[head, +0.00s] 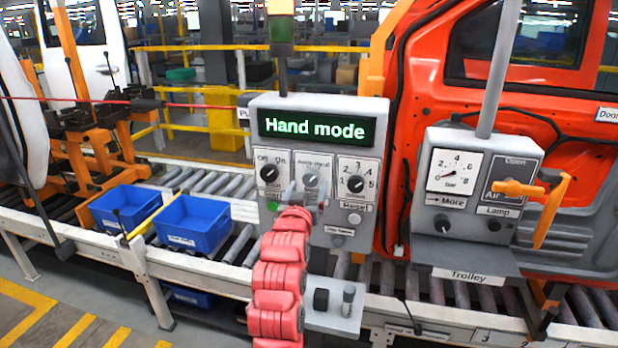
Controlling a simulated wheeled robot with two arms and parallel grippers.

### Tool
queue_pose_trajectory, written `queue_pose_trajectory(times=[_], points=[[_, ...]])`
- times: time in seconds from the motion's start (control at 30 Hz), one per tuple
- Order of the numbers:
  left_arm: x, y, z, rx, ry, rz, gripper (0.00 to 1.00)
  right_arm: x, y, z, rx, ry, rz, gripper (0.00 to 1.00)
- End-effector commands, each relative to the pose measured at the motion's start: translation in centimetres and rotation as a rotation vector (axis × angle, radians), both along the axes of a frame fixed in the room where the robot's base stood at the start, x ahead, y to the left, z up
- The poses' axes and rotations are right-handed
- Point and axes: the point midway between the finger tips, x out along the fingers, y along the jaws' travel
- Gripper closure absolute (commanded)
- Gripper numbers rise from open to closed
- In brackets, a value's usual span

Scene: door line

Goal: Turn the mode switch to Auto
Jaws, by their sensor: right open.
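The grey control panel (258,105) stands in the middle, with a display (316,128) that reads "Hand mode" in green. Below it, the middle plate carries the mode switch (311,179), a grey knob; its lettering is too small to read surely and I cannot tell exactly where its pointer stands. My right arm comes up red from the bottom. My right gripper (306,192) is open at the lower part of the middle plate, its fingers around or just in front of the knob; I cannot tell whether they touch it. My left gripper is not in view.
An Off/On knob (268,173) is left of the mode switch and a numbered dial (355,184) right of it. A second box with a gauge (455,171) and an orange handle (518,188) stands right. Blue bins (193,224) sit on the left rollers. An orange door is behind.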

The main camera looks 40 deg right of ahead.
Motion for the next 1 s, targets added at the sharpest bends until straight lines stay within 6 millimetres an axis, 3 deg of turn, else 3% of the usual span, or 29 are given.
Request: queue_pose_trajectory(times=[0.2, 0.5, 0.93, 1.0], points=[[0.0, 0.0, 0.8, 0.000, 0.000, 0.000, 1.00, 1.3, -1.2, 0.1, 0.001, 0.001, 0.001, 0.20], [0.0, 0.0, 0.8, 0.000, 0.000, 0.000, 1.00, 1.4, -1.3, 0.0, 0.000, -0.001, 0.001, 0.20], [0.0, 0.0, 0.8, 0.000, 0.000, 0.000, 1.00, 1.4, -1.3, 0.0, -0.001, -0.002, 0.001, 0.98], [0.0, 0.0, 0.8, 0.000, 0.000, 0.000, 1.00, 1.4, -1.3, 0.0, -0.001, -0.002, 0.001, 1.00]])
